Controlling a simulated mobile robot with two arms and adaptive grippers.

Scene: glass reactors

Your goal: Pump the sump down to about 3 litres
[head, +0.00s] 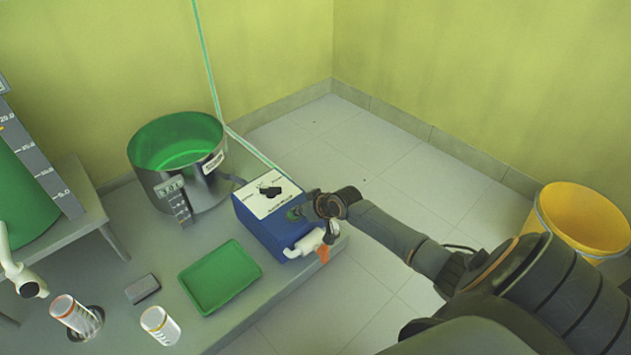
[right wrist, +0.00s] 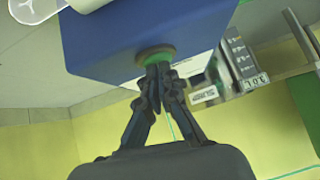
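A steel pot (head: 165,194) with green liquid inside stands on the grey bench. It has a white label and a small scale with a readout (head: 171,186), too small to read surely. The blue pump box (head: 262,225) stands to its right, with a black knob (head: 270,190) on its white top panel. My right gripper (head: 311,207) is at the box's right side. In the right wrist view its fingertips (right wrist: 157,72) are together and empty, at the green round button (right wrist: 155,56), seemingly touching it. My left gripper is not in view.
A green tray (head: 220,277), a grey block (head: 142,289) and two clear cylinders (head: 160,325) are on the bench. A white pipe with an orange piece (head: 308,243) sticks out of the box. A yellow bucket (head: 584,218) stands right. A large green tank (head: 25,195) is left.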

